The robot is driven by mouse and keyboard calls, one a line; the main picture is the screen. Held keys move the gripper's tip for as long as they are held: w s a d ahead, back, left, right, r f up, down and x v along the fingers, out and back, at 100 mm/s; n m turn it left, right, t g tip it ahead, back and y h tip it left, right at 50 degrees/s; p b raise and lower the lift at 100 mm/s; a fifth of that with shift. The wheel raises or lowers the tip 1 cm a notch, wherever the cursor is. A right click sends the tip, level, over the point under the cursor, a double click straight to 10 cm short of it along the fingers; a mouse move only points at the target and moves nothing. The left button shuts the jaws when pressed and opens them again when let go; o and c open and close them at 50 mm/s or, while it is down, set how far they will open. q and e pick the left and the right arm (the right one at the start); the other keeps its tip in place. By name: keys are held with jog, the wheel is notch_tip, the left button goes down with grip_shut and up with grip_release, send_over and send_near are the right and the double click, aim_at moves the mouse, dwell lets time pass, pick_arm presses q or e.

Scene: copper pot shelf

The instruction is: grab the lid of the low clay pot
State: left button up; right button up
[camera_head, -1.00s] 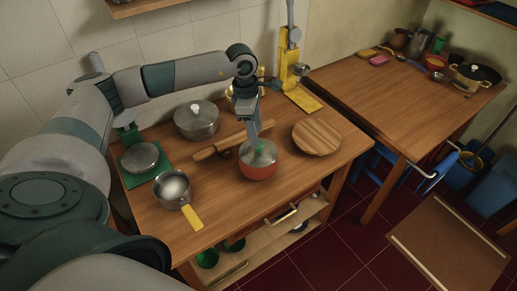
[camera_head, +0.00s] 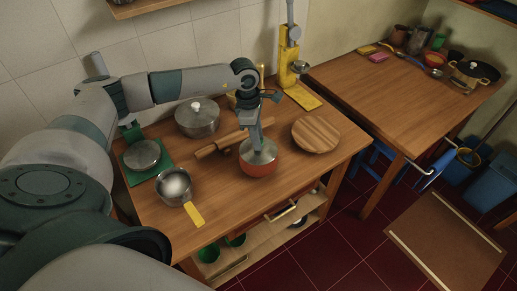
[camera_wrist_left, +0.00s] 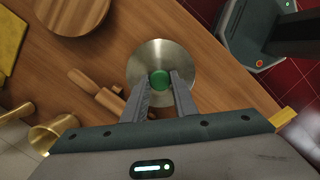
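The low clay pot (camera_head: 260,170) is orange-red and stands upright near the front of the wooden table. Its round metal lid (camera_head: 270,155) sits on top and shows from above in the left wrist view (camera_wrist_left: 185,58). The lid has a green knob (camera_wrist_left: 160,80). My left gripper (camera_wrist_left: 161,82) points down over the lid, open, with one finger on each side of the knob. I cannot tell whether a finger touches the knob. In the head view, the left gripper (camera_head: 257,144) hides the knob. My right gripper is in neither view.
A rolling pin (camera_head: 215,145) lies left of the pot and a round wooden board (camera_head: 316,134) right. A lidded metal pot (camera_head: 197,121), a small pan (camera_head: 173,187) and a green mat (camera_head: 158,169) are farther left. A yellow stand (camera_head: 302,96) rises behind.

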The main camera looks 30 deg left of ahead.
pick_arm(q)
grip_shut()
jog(key=shift+r, duration=0.1)
jog(key=shift+r+b, duration=0.5)
jog(key=shift+b, duration=0.1)
notch_tip(320, 180, up, 2)
jog(key=shift+r+b, duration=0.2)
jog(key=shift+b, duration=0.7)
jog(key=d+r+b, duration=0.4)
jog(key=d+r, duration=0.3)
jog(key=d, duration=0.4)
jog(key=shift+d+r+b, duration=0.2)
jog(key=shift+d+b, duration=0.15)
jog(key=shift+d, duration=0.05)
jog(key=shift+s, duration=0.1)
